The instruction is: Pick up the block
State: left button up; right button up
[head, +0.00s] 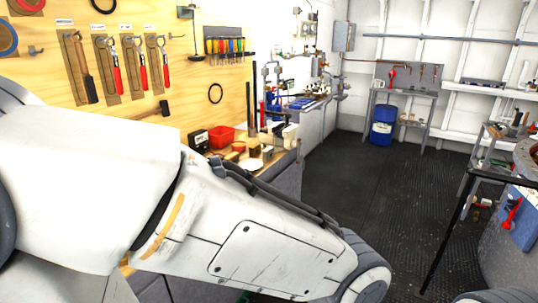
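I cannot pick out the block with certainty. Several small items stand on the workbench (286,158) against the pegboard wall, among them a small dark block-like piece (255,150), too small to identify. My white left arm crosses the lower left of the head view and hides most of the near part of the bench. Its gripper is not in view. My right gripper is not in view either.
A red bin (221,137), a black box (198,140) and a white round dish (251,165) are on the bench. Tools hang on the wooden wall (150,30). The dark floor (370,190) is clear in the middle. A blue drum (382,127) stands farther back.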

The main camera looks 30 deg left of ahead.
aim_at(268, 152)
jog(key=z, duration=0.25)
jog(key=i, duration=2.75)
jog(key=u, duration=1.05)
jog(key=i, duration=0.9)
jog(key=u, duration=1)
